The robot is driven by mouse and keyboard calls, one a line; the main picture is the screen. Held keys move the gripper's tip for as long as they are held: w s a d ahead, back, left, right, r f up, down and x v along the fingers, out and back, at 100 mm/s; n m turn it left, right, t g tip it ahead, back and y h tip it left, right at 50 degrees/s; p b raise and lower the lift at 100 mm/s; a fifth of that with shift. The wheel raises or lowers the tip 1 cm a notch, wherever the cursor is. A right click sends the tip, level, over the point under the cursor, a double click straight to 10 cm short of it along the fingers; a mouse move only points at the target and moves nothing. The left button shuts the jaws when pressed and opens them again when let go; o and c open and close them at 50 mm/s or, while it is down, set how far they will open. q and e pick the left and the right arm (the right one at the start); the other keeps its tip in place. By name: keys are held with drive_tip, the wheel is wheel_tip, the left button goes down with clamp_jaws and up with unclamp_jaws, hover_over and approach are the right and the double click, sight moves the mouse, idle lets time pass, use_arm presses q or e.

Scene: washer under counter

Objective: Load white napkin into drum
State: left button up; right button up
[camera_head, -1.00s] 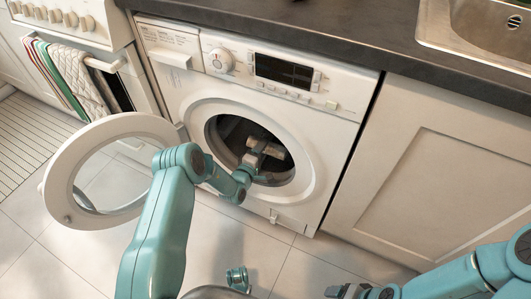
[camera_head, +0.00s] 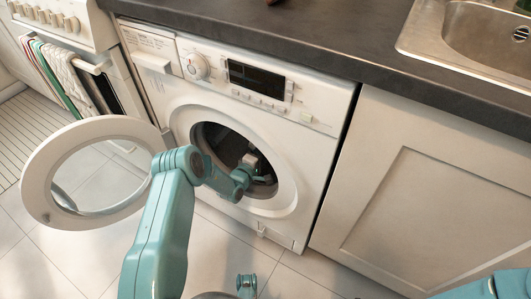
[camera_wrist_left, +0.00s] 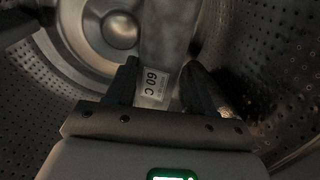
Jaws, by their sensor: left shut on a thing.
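The washer (camera_head: 225,110) stands under the counter, with its round door (camera_head: 40,190) swung open to the left. My left arm reaches through the round opening into the drum (camera_head: 215,140). My left gripper (camera_wrist_left: 160,78) is inside the drum, shut on the napkin (camera_wrist_left: 165,35), which looks grey in the shade and carries a "60 C" tag. The perforated drum wall (camera_wrist_left: 270,50) surrounds it in the left wrist view. In the head view the napkin is hard to make out in the dark opening. My right gripper is not in view; part of my right arm shows at the lower right.
The dark counter (camera_head: 300,45) runs above the washer, with a steel sink (camera_head: 470,50) at the right. A cabinet (camera_head: 420,190) stands right of the washer. An oven with towels (camera_head: 65,75) is at the left. The tiled floor (camera_head: 70,260) in front is clear.

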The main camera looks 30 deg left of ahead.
use_arm(q)
drive_tip(key=o, duration=1.3)
drive_tip(key=shift+s+a, duration=0.1)
drive_tip(key=shift+a, duration=0.05)
drive_tip(key=shift+c, duration=0.2)
drive_tip(key=shift+r, duration=0.1)
drive_tip(key=s+a+r+p, duration=0.1)
drive_tip(key=s+p, duration=0.5)
drive_tip(key=s, duration=1)
drive_tip(key=shift+s+r, duration=0.15)
drive_tip(key=shift+r, duration=0.15)
drive_tip(key=shift+s, duration=0.1)
